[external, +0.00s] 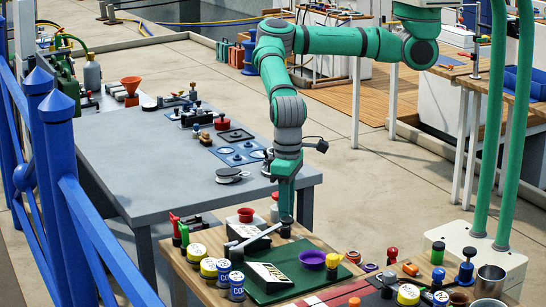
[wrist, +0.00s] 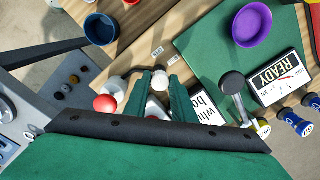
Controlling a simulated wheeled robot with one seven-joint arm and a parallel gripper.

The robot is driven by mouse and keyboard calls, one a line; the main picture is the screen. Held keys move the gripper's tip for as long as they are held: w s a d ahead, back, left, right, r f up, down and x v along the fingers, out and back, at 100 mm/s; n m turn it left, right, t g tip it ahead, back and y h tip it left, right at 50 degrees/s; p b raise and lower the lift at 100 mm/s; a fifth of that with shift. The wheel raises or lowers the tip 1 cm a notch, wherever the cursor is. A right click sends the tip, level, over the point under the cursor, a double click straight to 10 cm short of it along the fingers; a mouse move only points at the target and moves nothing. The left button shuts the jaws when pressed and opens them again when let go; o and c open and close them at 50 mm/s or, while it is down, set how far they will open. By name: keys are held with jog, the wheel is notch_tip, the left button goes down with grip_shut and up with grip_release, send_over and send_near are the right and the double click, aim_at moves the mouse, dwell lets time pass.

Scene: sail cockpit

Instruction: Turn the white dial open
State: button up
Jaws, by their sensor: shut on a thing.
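The white dial (wrist: 160,79) shows in the wrist view as a small round white knob between my fingertips. My gripper (wrist: 161,84) has its two green fingers closed on either side of it. In the external view my gripper (external: 286,222) points straight down at the far edge of the wooden table, and the dial is hidden there. How far the dial is turned cannot be told.
A purple bowl (wrist: 252,25) stands on a green mat (wrist: 205,45). A blue bowl (wrist: 101,28) stands at upper left.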

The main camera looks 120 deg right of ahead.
jog(key=shift+r, duration=0.1)
jog(key=o, duration=1.1)
jog(key=shift+c, duration=0.2)
notch_tip(320, 180, up, 11)
jog(key=shift+s, duration=0.15)
jog(key=shift+d, duration=0.1)
